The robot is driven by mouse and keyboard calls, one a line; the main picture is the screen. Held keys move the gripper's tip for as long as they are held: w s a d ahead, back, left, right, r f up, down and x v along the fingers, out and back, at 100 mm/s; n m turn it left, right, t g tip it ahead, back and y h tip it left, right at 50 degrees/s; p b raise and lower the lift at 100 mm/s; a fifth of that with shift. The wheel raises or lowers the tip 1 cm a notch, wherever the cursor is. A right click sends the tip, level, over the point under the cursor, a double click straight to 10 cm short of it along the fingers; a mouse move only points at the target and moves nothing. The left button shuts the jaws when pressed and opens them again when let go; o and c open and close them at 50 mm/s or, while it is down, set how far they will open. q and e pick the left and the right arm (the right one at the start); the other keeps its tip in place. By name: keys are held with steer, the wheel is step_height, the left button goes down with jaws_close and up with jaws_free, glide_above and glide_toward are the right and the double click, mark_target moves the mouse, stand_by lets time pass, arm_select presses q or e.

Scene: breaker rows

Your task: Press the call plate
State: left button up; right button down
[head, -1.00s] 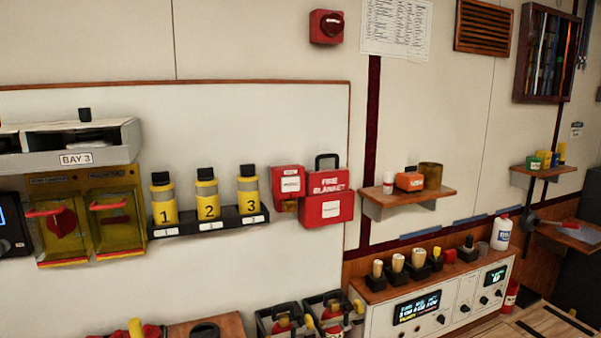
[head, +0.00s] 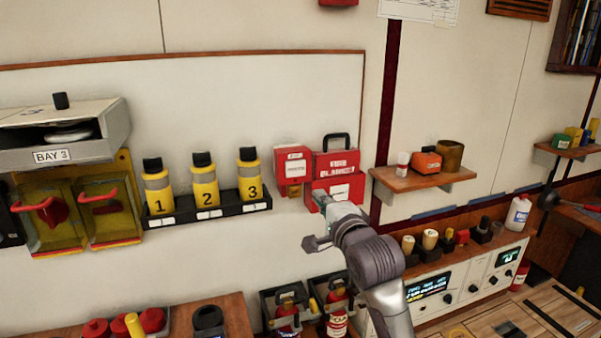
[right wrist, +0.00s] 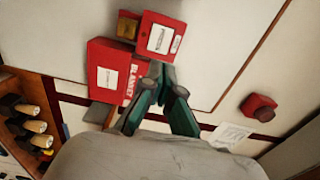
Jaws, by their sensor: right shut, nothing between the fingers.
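A small red box (head: 293,168) with a white label hangs on the wall panel; it also shows in the right wrist view (right wrist: 160,40). A brass-coloured piece (right wrist: 128,25) adjoins it in the right wrist view. I cannot read a label that marks either as the call plate. The red fire blanket case (head: 333,165) hangs just right of the box. My right gripper (head: 322,203) is shut and empty in front of the case's lower part, hiding some of it. In the right wrist view its fingertips (right wrist: 158,70) point toward the small box and case. My left gripper is not in view.
A rack of numbered yellow bottles (head: 207,214) is to the left. A wooden shelf (head: 424,182) with small items juts out at right. Caged extinguishers (head: 335,320) and a control console (head: 470,288) stand below. The white panel above the bottles is clear.

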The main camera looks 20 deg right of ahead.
mark_target(297, 170)
steer(key=w+p, duration=0.6)
steer(key=w, duration=0.7)
steer(key=shift+a, duration=0.15)
steer(key=shift+w+f+p, duration=0.1)
steer(key=shift+w+p, duration=0.2)
steer(key=shift+w, duration=0.3)
